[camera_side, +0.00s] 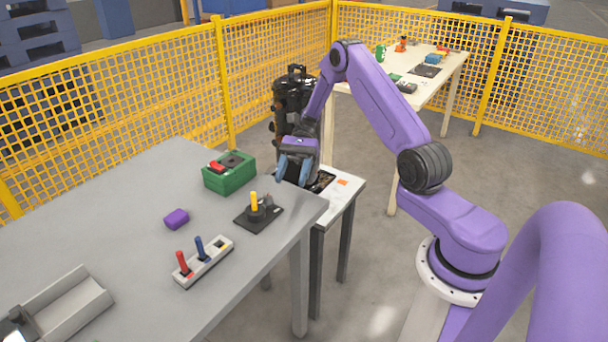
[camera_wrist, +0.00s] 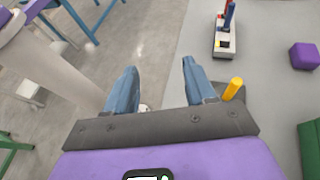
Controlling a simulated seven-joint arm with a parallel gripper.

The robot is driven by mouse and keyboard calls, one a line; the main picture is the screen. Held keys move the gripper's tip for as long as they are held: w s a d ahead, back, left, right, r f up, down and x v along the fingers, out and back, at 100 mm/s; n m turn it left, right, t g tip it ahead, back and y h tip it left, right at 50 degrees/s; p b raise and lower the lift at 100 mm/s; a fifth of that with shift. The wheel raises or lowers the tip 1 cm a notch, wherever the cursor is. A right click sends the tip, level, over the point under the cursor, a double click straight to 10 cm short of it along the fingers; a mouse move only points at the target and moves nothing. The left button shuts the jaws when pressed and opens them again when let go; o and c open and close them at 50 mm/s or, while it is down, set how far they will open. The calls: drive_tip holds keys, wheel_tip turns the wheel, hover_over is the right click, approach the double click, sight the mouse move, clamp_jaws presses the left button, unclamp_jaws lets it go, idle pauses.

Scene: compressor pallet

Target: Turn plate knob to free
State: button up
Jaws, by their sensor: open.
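The plate knob (camera_side: 255,203) has an upright yellow handle on a dark round base. It sits on a flat black plate (camera_side: 243,222) near the right edge of the grey table. My gripper (camera_side: 293,172) is open and empty, above and behind the knob, apart from it, near the table edge. In the wrist view my gripper (camera_wrist: 160,68) shows two blue fingers spread apart with nothing between them. The yellow handle (camera_wrist: 234,87) shows just right of the right finger; its base is hidden behind the gripper.
A green box (camera_side: 229,176) stands behind the knob. A white block (camera_side: 202,264) with red and blue pegs stands in front, with a purple block (camera_side: 176,219) to the left. A grey tray (camera_side: 65,308) lies at front left.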

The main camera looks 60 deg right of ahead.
drive_tip(key=shift+s+a+r, duration=0.1)
drive_tip(key=shift+s+r, duration=0.2)
drive_tip(key=shift+s, duration=0.4)
drive_tip(key=shift+s+a+r, duration=0.1)
drive_tip(key=shift+s+r, duration=0.25)
drive_tip(key=shift+s, duration=0.35)
drive_tip(key=shift+s+a+r, duration=0.1)
drive_tip(key=shift+s+r, duration=0.2)
drive_tip(key=shift+s, duration=0.4)
drive_tip(key=m+t+h, duration=0.6)
drive_tip(key=m+h, duration=0.1)
drive_tip(key=h, duration=0.2)
approach(268, 196)
drive_tip(key=shift+y, duration=0.3)
drive_tip(key=x, duration=0.8)
drive_tip(key=shift+w+f, duration=0.15)
drive_tip(key=shift+f, duration=0.2)
drive_tip(key=shift+d, duration=0.1)
clamp_jaws()
